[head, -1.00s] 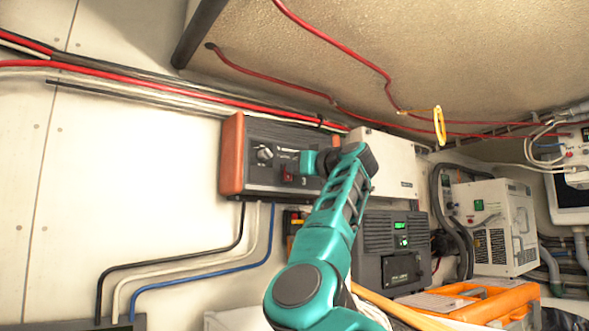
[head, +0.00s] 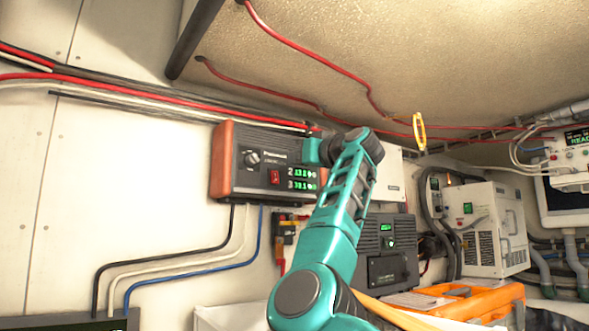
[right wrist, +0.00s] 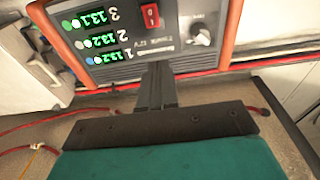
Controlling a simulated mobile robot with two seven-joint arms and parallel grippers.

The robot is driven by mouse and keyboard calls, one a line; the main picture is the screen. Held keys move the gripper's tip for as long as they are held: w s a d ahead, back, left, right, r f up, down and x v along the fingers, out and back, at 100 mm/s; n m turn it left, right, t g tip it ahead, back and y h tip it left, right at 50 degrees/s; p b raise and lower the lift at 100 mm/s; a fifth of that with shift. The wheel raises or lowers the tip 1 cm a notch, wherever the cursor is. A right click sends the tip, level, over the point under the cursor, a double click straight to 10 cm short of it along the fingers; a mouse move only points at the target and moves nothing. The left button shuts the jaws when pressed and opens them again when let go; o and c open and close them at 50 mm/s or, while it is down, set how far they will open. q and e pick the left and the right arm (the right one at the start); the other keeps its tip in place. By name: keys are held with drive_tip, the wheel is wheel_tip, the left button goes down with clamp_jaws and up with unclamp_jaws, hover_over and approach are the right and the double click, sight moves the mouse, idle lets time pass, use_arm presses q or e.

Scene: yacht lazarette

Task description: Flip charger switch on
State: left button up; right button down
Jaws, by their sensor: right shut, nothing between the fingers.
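The charger (head: 230,190) is a dark box with orange end caps, fixed to the wall. The right wrist view shows the charger upside down, with the switch (right wrist: 150,15), knob (right wrist: 199,35) and green readouts (right wrist: 97,38). My right gripper (right wrist: 157,68) is shut and empty. Its tip appears close to the panel but apart from the switch in the picture. In the head view my arm hides part of the charger's right end. My left gripper is out of view.
Red and black cables (head: 150,95) run along the wall above the charger. A white box (head: 390,175) hangs to its right, behind my arm. Lower right are a dark unit (head: 390,250), a white unit (head: 490,225) and an orange case (head: 470,305).

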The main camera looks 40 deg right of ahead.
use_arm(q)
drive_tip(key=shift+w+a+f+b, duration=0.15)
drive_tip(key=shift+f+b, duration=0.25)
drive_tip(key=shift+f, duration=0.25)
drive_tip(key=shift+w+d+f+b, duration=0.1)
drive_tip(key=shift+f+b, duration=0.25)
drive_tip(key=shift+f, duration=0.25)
use_arm(e)
drive_tip(key=s+a, duration=0.1)
drive_tip(key=s, duration=0.5)
drive_tip(key=shift+r, duration=0.25)
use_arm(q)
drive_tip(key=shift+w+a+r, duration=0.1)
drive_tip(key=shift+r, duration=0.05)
